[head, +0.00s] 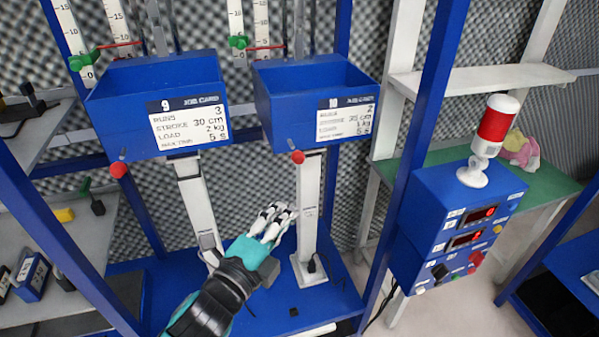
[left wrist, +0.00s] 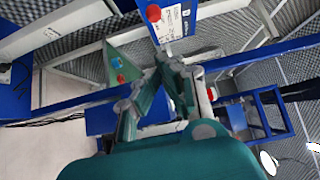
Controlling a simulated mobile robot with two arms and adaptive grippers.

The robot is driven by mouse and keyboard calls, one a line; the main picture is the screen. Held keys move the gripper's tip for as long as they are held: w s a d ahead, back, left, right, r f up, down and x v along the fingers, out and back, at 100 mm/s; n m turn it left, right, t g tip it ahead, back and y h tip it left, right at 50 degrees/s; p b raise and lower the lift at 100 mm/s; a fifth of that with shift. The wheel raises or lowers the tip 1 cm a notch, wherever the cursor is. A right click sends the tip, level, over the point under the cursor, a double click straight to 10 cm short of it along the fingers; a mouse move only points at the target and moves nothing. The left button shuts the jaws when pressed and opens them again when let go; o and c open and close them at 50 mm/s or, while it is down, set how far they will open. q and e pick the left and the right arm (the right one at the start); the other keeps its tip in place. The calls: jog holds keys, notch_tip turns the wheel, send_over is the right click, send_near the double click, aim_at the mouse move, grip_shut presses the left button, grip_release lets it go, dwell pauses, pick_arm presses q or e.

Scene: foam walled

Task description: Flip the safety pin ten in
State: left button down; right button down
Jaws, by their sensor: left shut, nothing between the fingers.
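The blue box numbered 10 (head: 305,85) carries a job card (head: 345,117). A red knob (head: 297,157), which looks like safety pin ten, sits under its front lower edge, above a white post (head: 309,205). My left gripper (head: 277,213) is below and left of this knob, apart from it, beside the post. Its fingers are shut and hold nothing. In the left wrist view the shut fingers (left wrist: 160,65) point up the picture toward a red knob (left wrist: 153,13) by a card; I cannot tell which box that is. My right gripper is not in view.
Box 9 (head: 135,95), with its own red knob (head: 118,170) and white post (head: 196,205), stands to the left. A blue upright (head: 412,150) and a control box (head: 440,240) with a red lamp (head: 497,118) stand to the right. A blue base plate (head: 335,285) lies below.

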aim_at(297, 164)
pick_arm(q)
jog(key=a+p+x, duration=0.1)
jog(key=p+x, duration=0.1)
jog(key=x, duration=0.4)
jog(key=w+a+p+x, duration=0.1)
jog(key=p+x, duration=0.1)
jog(key=x, duration=0.4)
jog(key=shift+w+p, duration=0.3)
jog(key=shift+w, duration=0.1)
jog(key=shift+a, duration=0.1)
jog(key=w, duration=0.1)
jog(key=w+a, duration=0.1)
jog(key=w, duration=0.1)
jog(key=shift+w+a, duration=0.1)
jog(key=shift+w, duration=0.15)
jog(key=shift+s, duration=0.1)
